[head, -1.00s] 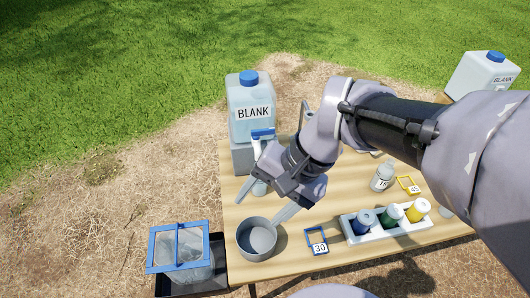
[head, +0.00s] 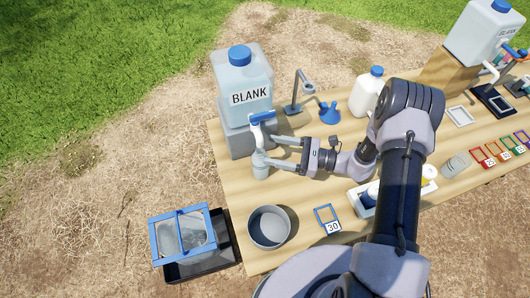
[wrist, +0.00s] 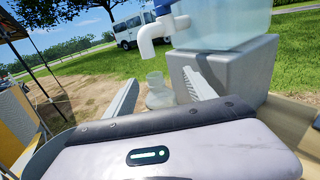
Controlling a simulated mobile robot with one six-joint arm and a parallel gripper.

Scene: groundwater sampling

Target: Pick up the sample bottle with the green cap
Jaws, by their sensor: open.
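The bottle with the green cap is not visible now; my arm covers the middle of the white rack (head: 362,206) where it stood a second ago. Part of a blue-capped bottle (head: 373,189) and a yellow-capped bottle (head: 429,173) show at the rack's ends. My gripper (head: 270,150) is open at the left, beside the BLANK container's spout. A small clear bottle (head: 260,166), with no cap visible, stands under the spout. In the wrist view this bottle (wrist: 159,92) shows between and beyond my open fingers (wrist: 166,95); I cannot tell if they touch it.
The BLANK container (head: 244,85) stands on a grey block (head: 238,141). A grey pot (head: 268,227) and blue frame 30 (head: 326,217) are nearer. A blue funnel (head: 329,112) and white jug (head: 368,92) stand behind my arm.

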